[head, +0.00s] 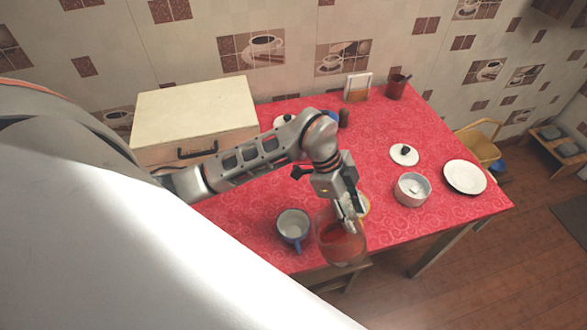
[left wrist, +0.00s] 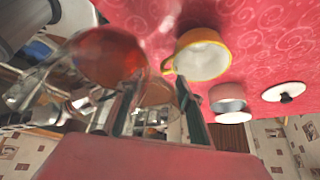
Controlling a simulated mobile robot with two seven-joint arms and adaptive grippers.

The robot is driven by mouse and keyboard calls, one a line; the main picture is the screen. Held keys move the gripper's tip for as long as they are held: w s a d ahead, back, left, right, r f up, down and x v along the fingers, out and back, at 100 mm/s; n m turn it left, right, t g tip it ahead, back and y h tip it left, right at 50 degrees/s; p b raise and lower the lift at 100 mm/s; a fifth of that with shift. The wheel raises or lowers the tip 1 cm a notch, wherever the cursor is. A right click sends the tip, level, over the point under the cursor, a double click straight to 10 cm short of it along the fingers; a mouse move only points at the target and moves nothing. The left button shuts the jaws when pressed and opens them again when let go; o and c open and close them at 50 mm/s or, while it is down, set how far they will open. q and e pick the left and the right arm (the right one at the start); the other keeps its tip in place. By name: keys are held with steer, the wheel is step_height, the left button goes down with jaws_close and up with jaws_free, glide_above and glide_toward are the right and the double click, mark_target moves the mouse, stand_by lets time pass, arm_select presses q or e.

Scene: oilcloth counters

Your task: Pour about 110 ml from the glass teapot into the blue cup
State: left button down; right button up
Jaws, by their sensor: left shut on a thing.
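The glass teapot (head: 335,247), clear with red-brown liquid inside, is held by its handle side in my left gripper (head: 350,207), over the table's front edge. It shows blurred in the left wrist view (left wrist: 108,58), close to the fingers. My left gripper is shut on it; the exact contact is hard to make out. The blue cup (head: 281,228), with a pale inside, stands upright on the table just left of the teapot. No liquid shows clearly in it, and no stream is visible. My right gripper is not in view.
A yellow cup (left wrist: 203,60) stands close behind the left gripper. To the right are a white-grey pot (head: 411,198), a white plate (head: 465,177) and a white lid (head: 404,154). A cream case (head: 195,112) stands back left; a red container (head: 396,88) is at the back.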

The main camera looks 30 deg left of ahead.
arm_select(q)
steer(key=shift+s+a+r+h, duration=0.1)
steer(key=shift+a+r+h, duration=0.25)
steer(key=shift+h, duration=0.45)
steer(key=shift+a+r+h, duration=0.1)
steer(key=shift+a+h, duration=0.35)
steer(key=shift+h, duration=0.35)
steer(key=shift+a+f+h, duration=0.15)
steer(key=shift+f+h, duration=0.55)
steer(key=shift+h, duration=0.2)
steer(key=shift+r+t+h, duration=0.15)
steer(key=shift+r+h, duration=0.35)
steer(key=shift+h, duration=0.4)
steer(key=shift+r+t+h, duration=0.15)
steer(key=shift+r+h, duration=0.35)
steer(key=shift+h, duration=0.4)
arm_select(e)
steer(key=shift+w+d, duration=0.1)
arm_select(q)
steer(key=shift+a+f+h, duration=0.15)
steer(key=shift+a+h, duration=0.05)
steer(key=shift+h, duration=0.6)
steer(key=shift+a, duration=0.1)
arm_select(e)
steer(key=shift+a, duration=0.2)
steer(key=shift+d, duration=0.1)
